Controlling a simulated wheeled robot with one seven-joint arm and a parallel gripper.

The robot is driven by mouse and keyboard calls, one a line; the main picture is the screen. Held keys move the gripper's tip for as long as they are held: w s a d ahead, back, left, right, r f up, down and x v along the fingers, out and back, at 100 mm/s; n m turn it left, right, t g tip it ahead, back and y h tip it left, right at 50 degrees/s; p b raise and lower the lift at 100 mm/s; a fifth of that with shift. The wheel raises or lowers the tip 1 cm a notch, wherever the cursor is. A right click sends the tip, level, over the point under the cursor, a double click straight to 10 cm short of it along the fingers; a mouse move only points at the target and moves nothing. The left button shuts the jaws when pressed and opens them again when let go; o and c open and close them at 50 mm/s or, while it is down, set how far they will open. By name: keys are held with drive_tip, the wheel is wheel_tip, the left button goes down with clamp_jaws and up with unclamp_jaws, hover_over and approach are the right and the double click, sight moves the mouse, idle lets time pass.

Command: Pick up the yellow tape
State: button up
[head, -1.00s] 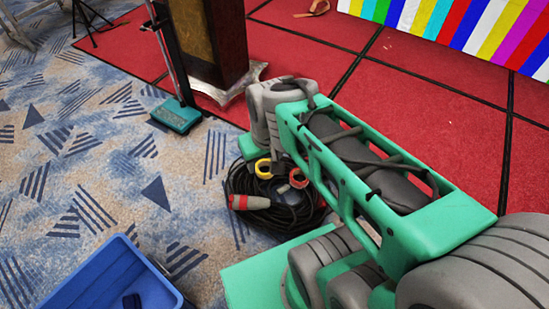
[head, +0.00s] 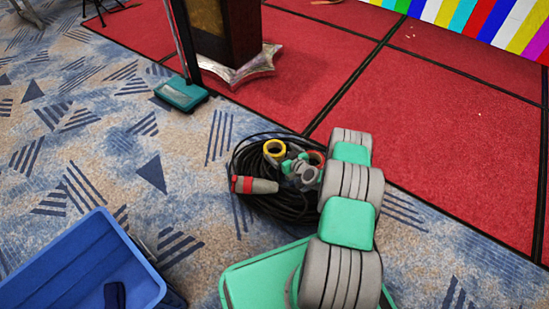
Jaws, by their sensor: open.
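The yellow tape (head: 275,149) is a small ring lying on a coil of black cable (head: 268,205) on the carpet. My gripper (head: 296,163) is just to the right of the yellow tape, low over the coil. Its fingers are small and partly hidden by its own body here, and I see nothing held in it. A red tape roll (head: 316,158) sits to the right, partly covered by my gripper and arm. I cannot tell whether the gripper touches the yellow tape.
A red and grey plug (head: 253,185) lies at the coil's left side. A blue crate (head: 75,262) stands at the lower left with a dark item inside. A teal box-like base (head: 181,95) and a dark lectern (head: 222,35) stand behind.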

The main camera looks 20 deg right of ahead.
sight(271, 145)
wheel_tip(271, 145, down, 2)
drive_tip(key=shift+w+d+f+b, duration=0.1)
drive_tip(key=shift+d+f+b, duration=0.1)
drive_tip(key=shift+b, duration=0.25)
drive_tip(key=b+x, duration=0.3)
drive_tip(key=x, duration=0.3)
drive_tip(key=shift+w+a+b, duration=0.2)
drive_tip(key=shift+w+b, duration=0.05)
drive_tip(key=shift+b, duration=0.15)
drive_tip(key=shift+w, duration=0.1)
drive_tip(key=shift+r, duration=0.1)
drive_tip(key=c, duration=1.4)
